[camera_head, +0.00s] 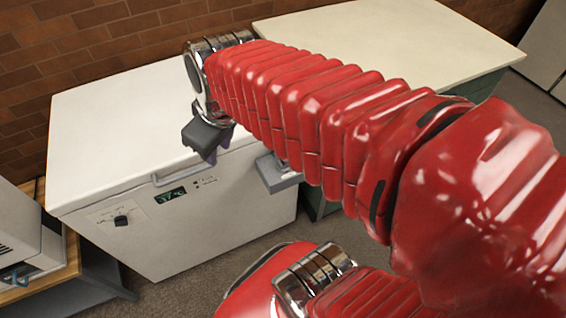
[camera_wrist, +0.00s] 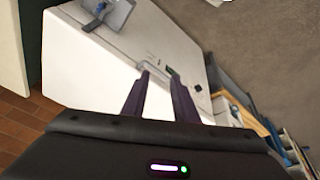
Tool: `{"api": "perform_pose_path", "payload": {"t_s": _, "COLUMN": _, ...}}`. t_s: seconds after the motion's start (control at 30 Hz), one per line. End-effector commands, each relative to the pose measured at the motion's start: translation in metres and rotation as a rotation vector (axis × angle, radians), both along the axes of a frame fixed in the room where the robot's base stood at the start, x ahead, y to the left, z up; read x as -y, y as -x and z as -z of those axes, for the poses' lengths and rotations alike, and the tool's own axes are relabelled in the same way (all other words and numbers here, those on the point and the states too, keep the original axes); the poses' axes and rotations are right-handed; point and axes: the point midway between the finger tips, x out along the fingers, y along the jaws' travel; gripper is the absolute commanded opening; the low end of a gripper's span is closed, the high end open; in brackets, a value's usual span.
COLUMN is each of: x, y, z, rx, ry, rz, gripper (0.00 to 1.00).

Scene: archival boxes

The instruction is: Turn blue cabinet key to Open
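A white cabinet (camera_head: 130,120) stands against the brick wall, with a handle (camera_head: 178,174) and a lit display (camera_head: 170,195) on its front. A grey lock plate (camera_head: 277,176) sits to the right of the handle, partly hidden by my arm. In the wrist view the lock plate (camera_wrist: 120,14) is at the top, with a small blue key (camera_wrist: 97,18) on it. The key's exact angle is too small to read. My gripper (camera_wrist: 158,76) has its two dark purple fingers apart with nothing between them. In the head view my gripper (camera_head: 208,148) is above the cabinet's front edge, left of the plate, away from the key.
A black knob (camera_head: 121,220) is on the cabinet's front left. A cream-topped table (camera_head: 390,40) stands behind my arm. A wooden bench (camera_head: 62,265) with a white appliance (camera_head: 20,235) is at left. The cabinet top is clear, and carpet lies in front.

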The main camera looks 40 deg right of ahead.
Motion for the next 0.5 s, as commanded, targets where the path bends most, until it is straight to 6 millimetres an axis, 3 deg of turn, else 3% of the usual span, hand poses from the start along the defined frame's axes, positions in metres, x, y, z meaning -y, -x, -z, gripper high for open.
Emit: {"api": "perform_pose_path", "payload": {"t_s": 0.5, "x": 0.094, "y": -0.052, "z": 0.054, "rx": -0.162, "ry": 0.044, "rz": -0.393, "gripper": 0.27}}
